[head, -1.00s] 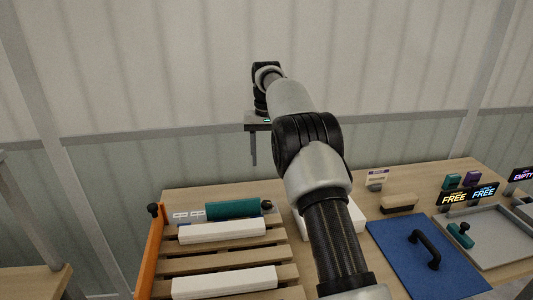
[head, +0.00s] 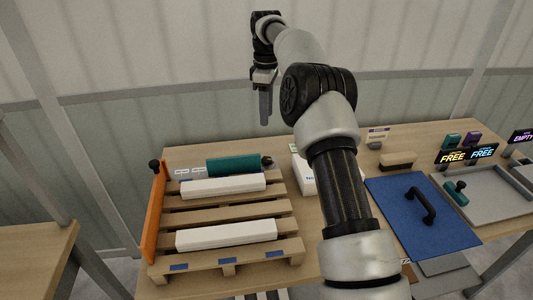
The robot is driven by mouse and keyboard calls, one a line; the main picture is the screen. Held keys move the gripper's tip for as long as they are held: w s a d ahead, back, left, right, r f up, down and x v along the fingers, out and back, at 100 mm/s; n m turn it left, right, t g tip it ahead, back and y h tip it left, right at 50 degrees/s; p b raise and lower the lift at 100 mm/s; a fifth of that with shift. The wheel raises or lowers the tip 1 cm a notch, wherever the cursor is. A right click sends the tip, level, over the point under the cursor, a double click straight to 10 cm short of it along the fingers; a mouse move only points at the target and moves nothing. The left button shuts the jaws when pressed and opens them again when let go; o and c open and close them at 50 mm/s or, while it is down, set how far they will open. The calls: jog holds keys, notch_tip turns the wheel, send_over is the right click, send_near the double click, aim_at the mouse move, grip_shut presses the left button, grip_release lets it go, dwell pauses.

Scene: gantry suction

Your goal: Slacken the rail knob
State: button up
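A black knob (head: 154,165) sits at the far end of an orange rail (head: 154,222), which runs along the left side of a wooden slatted pallet (head: 228,262). I take this to be the rail knob; its turn position is too small to tell. My gripper (head: 265,120) hangs in the air beyond and above the pallet, pointing down, to the right of the knob and apart from it. Its fingers overlap in this view, so I cannot tell whether they are open or shut. Nothing shows hanging from it.
White bars (head: 226,234) and a teal cylinder (head: 232,165) lie on the pallet area. A white box (head: 303,172) stands partly behind my arm. To the right are a blue board (head: 395,212) with a black handle, a brush-like block (head: 398,161) and a grey tray (head: 478,212).

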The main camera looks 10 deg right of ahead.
jog(key=n, duration=0.3)
jog(key=b, duration=0.2)
send_near(267, 159)
notch_tip(267, 159, down, 8)
jog(key=shift+w+f, duration=0.1)
jog(key=shift+w, duration=0.05)
jog(key=c, duration=0.8)
